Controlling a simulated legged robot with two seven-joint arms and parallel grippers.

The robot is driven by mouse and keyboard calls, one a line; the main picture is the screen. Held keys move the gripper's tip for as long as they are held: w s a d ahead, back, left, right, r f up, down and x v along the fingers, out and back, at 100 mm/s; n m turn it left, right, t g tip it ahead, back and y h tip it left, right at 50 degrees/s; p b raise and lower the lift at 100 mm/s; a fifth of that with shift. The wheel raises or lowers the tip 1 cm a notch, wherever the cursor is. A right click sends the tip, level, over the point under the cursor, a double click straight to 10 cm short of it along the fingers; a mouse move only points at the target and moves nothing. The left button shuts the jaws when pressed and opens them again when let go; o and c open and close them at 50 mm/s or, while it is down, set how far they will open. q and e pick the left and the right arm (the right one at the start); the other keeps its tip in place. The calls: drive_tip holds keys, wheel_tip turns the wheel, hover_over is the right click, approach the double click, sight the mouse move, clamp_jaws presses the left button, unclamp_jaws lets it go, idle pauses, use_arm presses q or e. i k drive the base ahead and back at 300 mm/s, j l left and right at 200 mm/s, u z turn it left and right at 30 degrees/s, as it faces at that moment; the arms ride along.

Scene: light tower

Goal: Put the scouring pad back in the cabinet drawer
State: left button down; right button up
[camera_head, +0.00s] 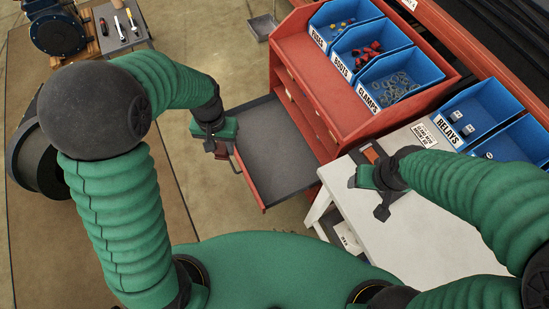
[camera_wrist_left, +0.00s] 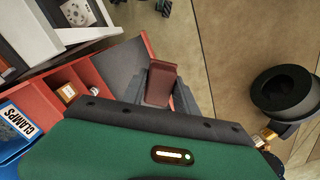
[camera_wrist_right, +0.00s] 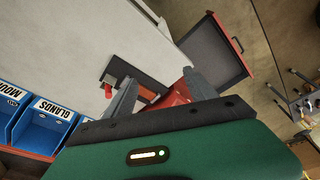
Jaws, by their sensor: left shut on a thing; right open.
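The scouring pad is a reddish-brown block (camera_wrist_left: 161,83), clamped between the two dark fingers of my left gripper (camera_wrist_left: 160,92). In the head view my left gripper (camera_head: 220,143) is at the left edge of the pulled-out cabinet drawer (camera_head: 272,160), with a little of the pad below it. The drawer has a red front and a bare dark grey bottom; it also shows in the left wrist view (camera_wrist_left: 119,66). The pad appears just outside the drawer's rim; its height is unclear. My right gripper (camera_head: 375,195) is open and empty over the white table (camera_head: 425,235).
The red cabinet (camera_head: 300,55) carries blue bins (camera_head: 405,70) of small parts. A dark and orange item (camera_wrist_right: 135,78) lies on the white table near my right gripper. More blue bins (camera_head: 480,115) stand at the right. Bare floor (camera_head: 215,45) lies left of the cabinet.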

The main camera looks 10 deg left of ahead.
sight(262, 152)
drive_tip(key=j+z, duration=0.15)
drive_tip(key=z, duration=0.25)
drive_tip(key=j+z, duration=0.15)
drive_tip(key=z, duration=0.3)
drive_tip(key=j+z, duration=0.15)
drive_tip(key=z, duration=0.25)
drive_tip(key=j+z, duration=0.45)
drive_tip(key=j, duration=1.35)
